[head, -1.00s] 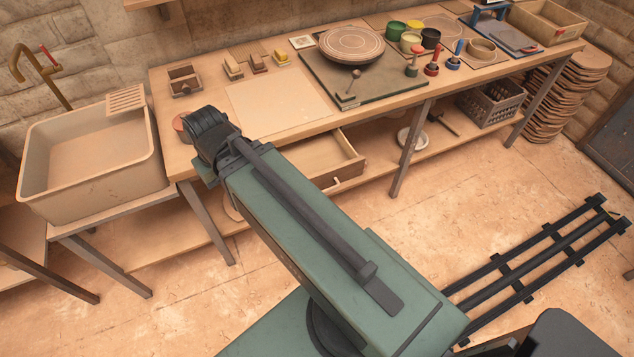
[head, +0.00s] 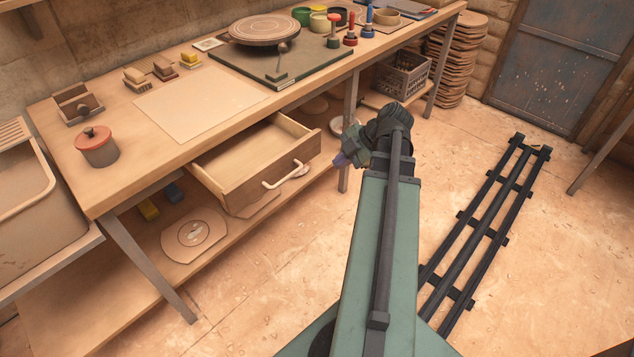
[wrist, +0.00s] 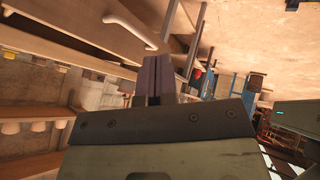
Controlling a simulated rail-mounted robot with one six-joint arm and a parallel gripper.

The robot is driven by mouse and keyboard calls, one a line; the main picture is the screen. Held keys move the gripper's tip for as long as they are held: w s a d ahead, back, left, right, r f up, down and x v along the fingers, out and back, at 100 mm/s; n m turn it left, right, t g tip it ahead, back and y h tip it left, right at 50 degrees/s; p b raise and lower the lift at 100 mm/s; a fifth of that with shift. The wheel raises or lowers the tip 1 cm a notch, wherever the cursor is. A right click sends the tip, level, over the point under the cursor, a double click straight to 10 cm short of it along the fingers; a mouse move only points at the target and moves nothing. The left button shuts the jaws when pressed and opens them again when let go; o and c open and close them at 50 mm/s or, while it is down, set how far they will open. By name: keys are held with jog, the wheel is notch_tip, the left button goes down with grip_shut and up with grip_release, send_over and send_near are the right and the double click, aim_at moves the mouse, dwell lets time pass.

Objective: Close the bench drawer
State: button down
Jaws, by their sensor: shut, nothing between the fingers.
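The bench drawer (head: 258,163) is pulled out from under the front edge of the workbench (head: 158,135), and its inside looks empty. Its front carries a pale bar handle (head: 283,177). My gripper (head: 341,160) is to the right of the drawer front in the head view, apart from it, and partly hidden by my wrist. In the wrist view my gripper's fingers (wrist: 152,74) are together with nothing between them. The drawer handle (wrist: 131,23) shows there at upper left, off the fingertips.
A lidded pot (head: 97,148) stands near the bench's left end. A board with a round wheel (head: 264,30) is farther along the top. A bench leg (head: 350,120) stands right of the drawer. A lower shelf holds a round plate (head: 193,236). Floor in front is open, with a black rail (head: 475,240).

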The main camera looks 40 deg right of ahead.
jog(key=w+a+f+n+b, duration=0.1)
jog(key=w+a+f+b, duration=0.4)
jog(key=w+f+b, duration=0.2)
jog(key=shift+w+n, duration=0.3)
jog(key=shift+w, duration=0.6)
